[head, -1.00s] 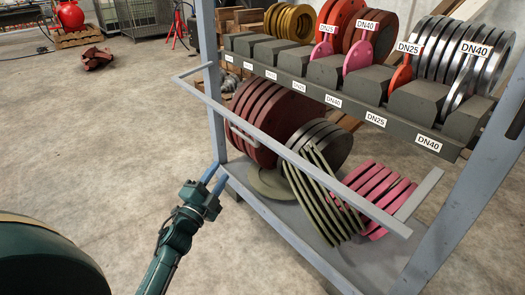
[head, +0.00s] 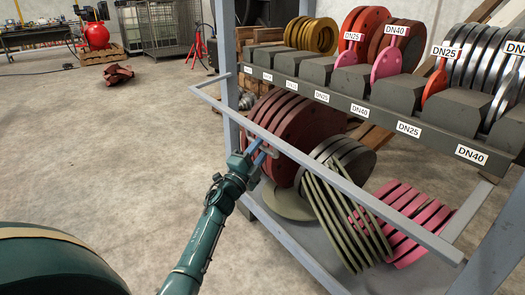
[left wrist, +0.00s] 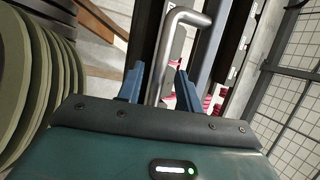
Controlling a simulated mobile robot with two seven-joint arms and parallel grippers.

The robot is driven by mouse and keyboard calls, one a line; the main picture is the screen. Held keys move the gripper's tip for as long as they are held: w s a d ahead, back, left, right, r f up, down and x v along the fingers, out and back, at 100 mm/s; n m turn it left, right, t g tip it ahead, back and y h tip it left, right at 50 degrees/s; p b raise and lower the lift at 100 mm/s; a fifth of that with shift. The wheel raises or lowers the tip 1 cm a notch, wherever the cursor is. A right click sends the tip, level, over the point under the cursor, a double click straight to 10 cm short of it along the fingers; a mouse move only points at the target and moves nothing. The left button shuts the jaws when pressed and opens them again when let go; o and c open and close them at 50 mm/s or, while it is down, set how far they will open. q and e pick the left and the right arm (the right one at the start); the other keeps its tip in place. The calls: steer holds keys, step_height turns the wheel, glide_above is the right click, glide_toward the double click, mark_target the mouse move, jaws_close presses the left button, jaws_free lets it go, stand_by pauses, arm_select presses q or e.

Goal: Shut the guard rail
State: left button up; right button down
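The grey guard rail (head: 335,178) runs across the front of the rack. It stands out from the uprights on arms at both ends. Its bent metal handle (head: 272,149) is near the left part of the rail and shows large in the left wrist view (left wrist: 165,50). My left gripper (head: 262,150) is at the handle, in front of the rail. In the left wrist view its two blue fingers (left wrist: 160,88) are apart, one on each side of the handle tube, with gaps visible. My right gripper is not in view.
The rack's lower shelf (head: 290,240) holds dark red discs (head: 285,120), leaning olive rings (head: 335,220) and pink discs (head: 410,220) behind the rail. Labelled grey blocks (head: 390,90) and flanges fill the upper shelf.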

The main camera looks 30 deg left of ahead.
arm_select(q)
steer(key=shift+x, duration=0.95)
steer(key=shift+c, duration=0.2)
jaws_close()
